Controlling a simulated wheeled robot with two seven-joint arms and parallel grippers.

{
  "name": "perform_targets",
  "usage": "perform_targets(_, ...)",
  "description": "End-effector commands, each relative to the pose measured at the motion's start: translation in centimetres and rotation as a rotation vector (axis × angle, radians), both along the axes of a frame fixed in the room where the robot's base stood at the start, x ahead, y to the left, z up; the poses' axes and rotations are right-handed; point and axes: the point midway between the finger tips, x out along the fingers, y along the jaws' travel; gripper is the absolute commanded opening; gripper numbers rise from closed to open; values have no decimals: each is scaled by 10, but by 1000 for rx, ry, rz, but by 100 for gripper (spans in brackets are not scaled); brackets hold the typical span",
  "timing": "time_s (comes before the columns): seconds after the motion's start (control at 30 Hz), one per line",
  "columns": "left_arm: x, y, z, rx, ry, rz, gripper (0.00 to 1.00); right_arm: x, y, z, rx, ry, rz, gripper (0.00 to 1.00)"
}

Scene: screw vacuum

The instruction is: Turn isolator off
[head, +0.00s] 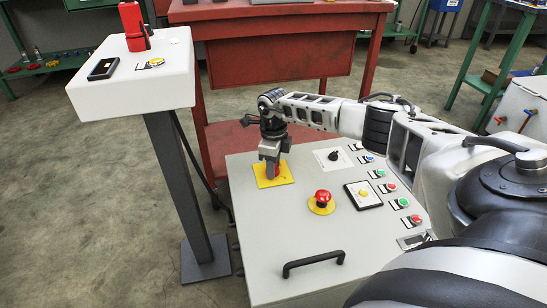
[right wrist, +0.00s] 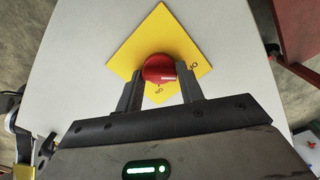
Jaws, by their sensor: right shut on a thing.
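The isolator is a red round knob (right wrist: 159,68) on a yellow square plate (right wrist: 150,32), with small lettering on the plate. In the head view the yellow plate (head: 275,181) lies at the back left of the grey control panel (head: 262,228). My right gripper (head: 271,168) points down over it. In the right wrist view the fingers of my right gripper (right wrist: 160,82) are on both sides of the red knob and shut on it. The fingers hide part of the plate. My left gripper is not in view.
The panel also has a red emergency button (head: 322,197), a black rotary switch (head: 333,156), a yellow button (head: 363,193), several small red, green and blue buttons, and a black handle (head: 313,263). A white pedestal box (head: 130,80) stands left, a red workbench (head: 280,55) behind.

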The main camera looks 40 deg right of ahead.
Motion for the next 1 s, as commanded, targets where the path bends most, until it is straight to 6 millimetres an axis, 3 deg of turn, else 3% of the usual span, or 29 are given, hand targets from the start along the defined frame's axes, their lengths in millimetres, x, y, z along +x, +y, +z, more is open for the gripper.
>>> perform_targets(0.47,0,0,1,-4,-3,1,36,0,-2,0,-4,-1,15,15)
perform_targets(0.5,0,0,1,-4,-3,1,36,0,-2,0,-4,-1,14,40)
perform_targets(0.57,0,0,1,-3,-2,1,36,0,-2,0,-4,-1,14,57)
perform_targets(0.87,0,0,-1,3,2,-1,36,0,-1,2,-2,-1,14,57)
perform_targets(1.0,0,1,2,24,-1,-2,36,1,-1,15,-1,-4,15,57)
